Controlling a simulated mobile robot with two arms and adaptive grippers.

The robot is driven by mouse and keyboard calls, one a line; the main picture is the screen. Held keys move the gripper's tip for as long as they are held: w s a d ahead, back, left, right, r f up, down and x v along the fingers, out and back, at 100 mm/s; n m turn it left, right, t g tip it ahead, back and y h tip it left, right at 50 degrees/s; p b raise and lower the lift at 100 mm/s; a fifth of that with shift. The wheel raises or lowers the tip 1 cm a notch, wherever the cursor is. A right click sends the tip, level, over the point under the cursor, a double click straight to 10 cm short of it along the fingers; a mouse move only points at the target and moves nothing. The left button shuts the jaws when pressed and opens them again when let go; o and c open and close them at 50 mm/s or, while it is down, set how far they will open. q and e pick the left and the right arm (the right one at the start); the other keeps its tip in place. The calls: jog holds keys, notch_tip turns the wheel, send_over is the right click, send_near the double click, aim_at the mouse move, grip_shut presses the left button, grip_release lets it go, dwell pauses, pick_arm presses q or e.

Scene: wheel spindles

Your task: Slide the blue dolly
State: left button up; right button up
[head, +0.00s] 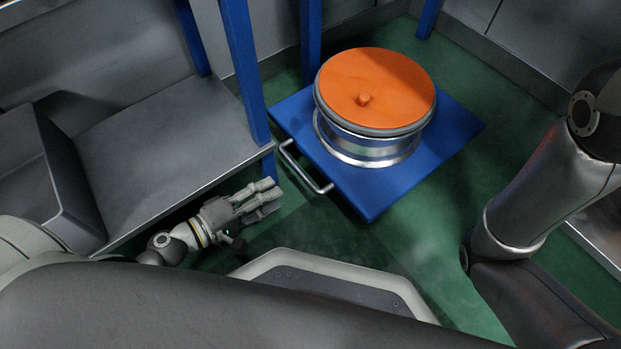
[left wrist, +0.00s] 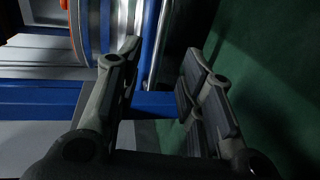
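The blue dolly (head: 435,153) stands on the green floor and carries a silver wheel spindle (head: 362,151) with an orange top. A silver U-shaped handle (head: 305,170) sticks out from the dolly's near-left edge. My left gripper (head: 273,193) is open and empty, left of the handle and apart from it, with its fingers pointing toward it. In the left wrist view, the open fingers (left wrist: 160,75) have the silver bar of the handle (left wrist: 157,45) ahead between them. My right gripper is out of view; only my right arm shows.
A grey bench (head: 160,140) with blue posts (head: 243,70) stands close on the left, beside my left gripper. A grey bin (head: 50,165) is at far left. Grey walls close the back and right. Green floor (head: 440,235) is free in front and right of the dolly.

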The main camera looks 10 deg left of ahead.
aim_at(302, 178)
pick_arm(q)
jog(key=b+x, duration=0.1)
jog(key=x, duration=0.9)
jog(key=shift+w+d+f, duration=0.1)
jog(key=shift+w+d, duration=0.1)
jog(key=shift+w, duration=0.15)
grip_shut()
